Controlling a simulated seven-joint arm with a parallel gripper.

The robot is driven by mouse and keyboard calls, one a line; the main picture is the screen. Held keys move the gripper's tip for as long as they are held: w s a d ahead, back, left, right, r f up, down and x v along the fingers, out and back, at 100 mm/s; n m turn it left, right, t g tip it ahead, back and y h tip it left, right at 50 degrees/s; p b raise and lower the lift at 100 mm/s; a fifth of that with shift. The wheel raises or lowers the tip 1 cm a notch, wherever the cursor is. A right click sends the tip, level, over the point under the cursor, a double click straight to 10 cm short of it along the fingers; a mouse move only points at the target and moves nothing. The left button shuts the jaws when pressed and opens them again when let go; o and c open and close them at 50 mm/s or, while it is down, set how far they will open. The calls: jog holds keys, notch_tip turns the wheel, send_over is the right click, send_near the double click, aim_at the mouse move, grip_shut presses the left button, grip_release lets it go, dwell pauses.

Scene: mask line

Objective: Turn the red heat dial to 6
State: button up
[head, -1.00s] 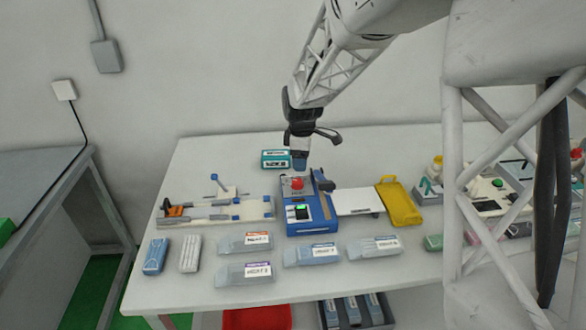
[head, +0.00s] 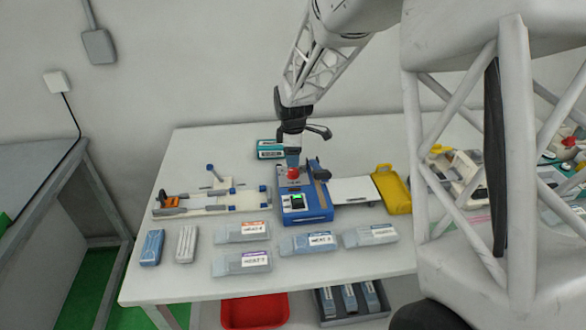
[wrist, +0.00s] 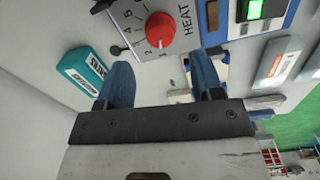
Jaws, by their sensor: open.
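The red heat dial (head: 293,174) sits on the blue machine (head: 318,214) in the middle of the table. In the wrist view the red dial (wrist: 160,27) is on a pale panel printed HEAT, with numbers around one side. I cannot tell for sure which number it points to. My gripper (head: 292,160) points down just above the dial in the head view. In the wrist view my gripper (wrist: 163,72) is open, its two blue fingers apart and nothing between them. The dial lies just beyond the fingertips, and no contact shows.
A green display (head: 297,201) is lit on the machine. A teal box (head: 270,149) stands behind it. A yellow tray (head: 391,190) is to the right, a white jig (head: 208,202) to the left. Several clear labelled packs (head: 242,263) lie in front.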

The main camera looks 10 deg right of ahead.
aim_at(293, 170)
jog(key=shift+w+f, duration=0.1)
jog(key=shift+f, duration=2.85)
jog(key=shift+c, duration=0.2)
jog(key=c, duration=0.9)
jog(key=shift+m, duration=0.4)
jog(key=m, duration=0.2)
jog(key=shift+m, duration=2.4)
